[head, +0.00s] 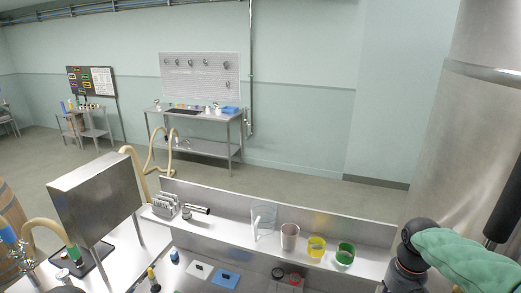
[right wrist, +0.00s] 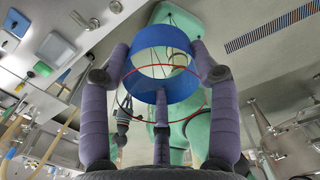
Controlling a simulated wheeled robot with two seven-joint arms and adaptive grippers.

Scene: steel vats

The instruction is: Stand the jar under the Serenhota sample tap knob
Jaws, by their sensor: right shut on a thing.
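My right gripper (right wrist: 160,58) shows in the right wrist view, its purple-grey padded fingers closed around a round vessel with a blue band (right wrist: 165,38). This looks like the jar; a thin red ring (right wrist: 208,95) shows below the band, and the walls seem see-through. In the head view only part of my right arm shows at the lower right; its gripper and the jar are out of that view. No tap knob with the name Serenhota can be made out.
A large steel vat (head: 465,130) stands at the right. A steel shelf (head: 225,226) holds a clear vessel (head: 263,220), a beige cup (head: 289,236), a yellow cup (head: 317,247) and a green cup (head: 345,254). A steel box (head: 95,205) stands at the left. The floor behind is open.

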